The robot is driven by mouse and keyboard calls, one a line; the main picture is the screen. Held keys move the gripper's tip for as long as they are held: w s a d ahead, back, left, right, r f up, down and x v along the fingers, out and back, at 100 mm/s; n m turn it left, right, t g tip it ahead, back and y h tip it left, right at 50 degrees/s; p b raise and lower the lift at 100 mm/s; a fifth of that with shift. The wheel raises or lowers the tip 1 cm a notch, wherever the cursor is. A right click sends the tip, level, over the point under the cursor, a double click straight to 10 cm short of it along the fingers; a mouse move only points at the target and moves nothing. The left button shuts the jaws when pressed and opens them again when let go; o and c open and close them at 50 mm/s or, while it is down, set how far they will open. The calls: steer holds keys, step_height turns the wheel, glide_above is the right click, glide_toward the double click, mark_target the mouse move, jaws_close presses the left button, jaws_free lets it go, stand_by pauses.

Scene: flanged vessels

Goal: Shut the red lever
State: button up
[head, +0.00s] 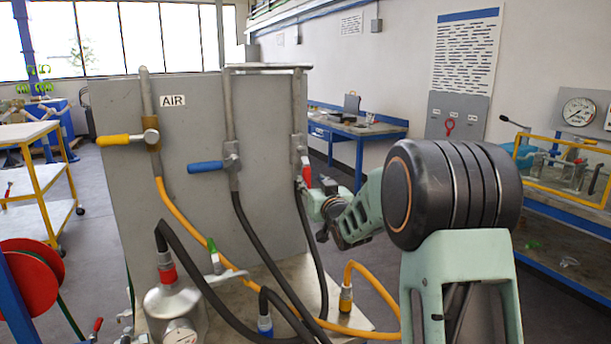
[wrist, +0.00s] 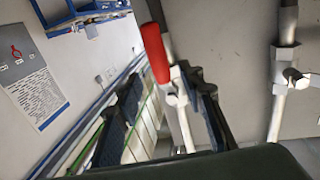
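The red lever (head: 308,174) is on the valve of the right-hand pipe on the grey panel. In the head view it points down, roughly along the pipe. My gripper (head: 318,200) is close to it, at its lower right, partly hidden by my arm. In the wrist view, which looks upside down, the red lever (wrist: 154,52) and its metal valve body appear between the two dark fingers. The fingers of my gripper (wrist: 164,80) are apart and open. I cannot tell whether either finger touches the lever.
A blue lever (head: 206,167) and a yellow lever (head: 113,140) stick out sideways from the other pipes on the panel (head: 200,115). Black and yellow hoses (head: 172,205) hang in front. A metal vessel (head: 174,305) stands below. A blue workbench (head: 355,130) is behind at right.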

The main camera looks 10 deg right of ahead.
mark_target(308, 176)
steer(key=shift+w+a+p, duration=0.15)
steer(key=shift+w+a, duration=0.05)
steer(key=shift+w, duration=1.35)
steer(key=shift+w+a+p, duration=0.15)
steer(key=shift+w+a, duration=0.05)
steer(key=shift+w, duration=1.3)
jaws_close()
